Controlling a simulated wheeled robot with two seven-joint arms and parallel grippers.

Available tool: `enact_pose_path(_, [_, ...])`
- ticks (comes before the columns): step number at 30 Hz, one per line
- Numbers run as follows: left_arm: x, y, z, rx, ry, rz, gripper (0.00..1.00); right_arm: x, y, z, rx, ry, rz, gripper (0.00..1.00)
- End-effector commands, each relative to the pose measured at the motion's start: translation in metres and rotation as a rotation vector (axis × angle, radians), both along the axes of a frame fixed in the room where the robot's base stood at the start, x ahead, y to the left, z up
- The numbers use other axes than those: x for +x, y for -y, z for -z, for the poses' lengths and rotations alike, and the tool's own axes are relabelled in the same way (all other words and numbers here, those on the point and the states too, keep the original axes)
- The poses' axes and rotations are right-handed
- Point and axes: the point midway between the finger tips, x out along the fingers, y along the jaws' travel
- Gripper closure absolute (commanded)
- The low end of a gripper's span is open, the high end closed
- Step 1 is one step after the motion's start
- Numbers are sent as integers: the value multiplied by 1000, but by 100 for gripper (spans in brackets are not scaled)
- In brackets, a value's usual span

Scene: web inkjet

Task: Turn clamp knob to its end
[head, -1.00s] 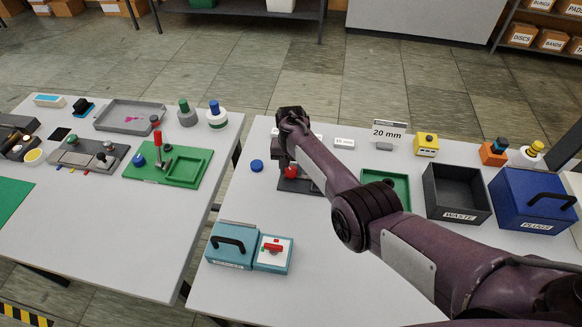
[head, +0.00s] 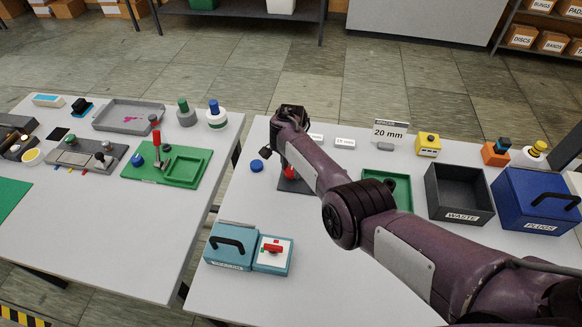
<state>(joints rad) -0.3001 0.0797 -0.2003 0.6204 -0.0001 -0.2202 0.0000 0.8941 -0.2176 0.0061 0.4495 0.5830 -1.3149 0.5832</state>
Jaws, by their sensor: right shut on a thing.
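A dark fixture (head: 287,186) stands on the right-hand table, with a red part (head: 290,172) showing low at its middle. My right gripper (head: 284,158) reaches down over this fixture from above. It is shut on what seems to be the clamp knob, but my own wrist and forearm hide the fingertips and most of the knob. How far the knob is turned cannot be seen. My left gripper is not in view.
A blue cap (head: 257,166) lies left of the fixture. A teal box with a red switch (head: 273,249) stands at the table's front left. A green tray (head: 402,193), waste bin (head: 458,215) and blue box (head: 536,228) stand to the right. The left table (head: 110,232) holds other fixtures.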

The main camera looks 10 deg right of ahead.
Motion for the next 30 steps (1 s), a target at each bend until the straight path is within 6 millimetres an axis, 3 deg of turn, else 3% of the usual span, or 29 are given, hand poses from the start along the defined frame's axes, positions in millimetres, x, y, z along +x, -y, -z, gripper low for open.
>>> enact_pose_path(15, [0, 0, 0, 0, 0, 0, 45, 2, 1, -2, -2, 7, 20, 85])
enact_pose_path(16, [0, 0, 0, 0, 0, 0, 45, 2, 1, -2, -2, 7, 20, 58])
enact_pose_path(20, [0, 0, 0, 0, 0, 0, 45, 2, 1, -2, -1, 6, 19, 42])
enact_pose_path(30, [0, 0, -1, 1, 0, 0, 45, 1, 0, -5, -1, 3, 17, 41])
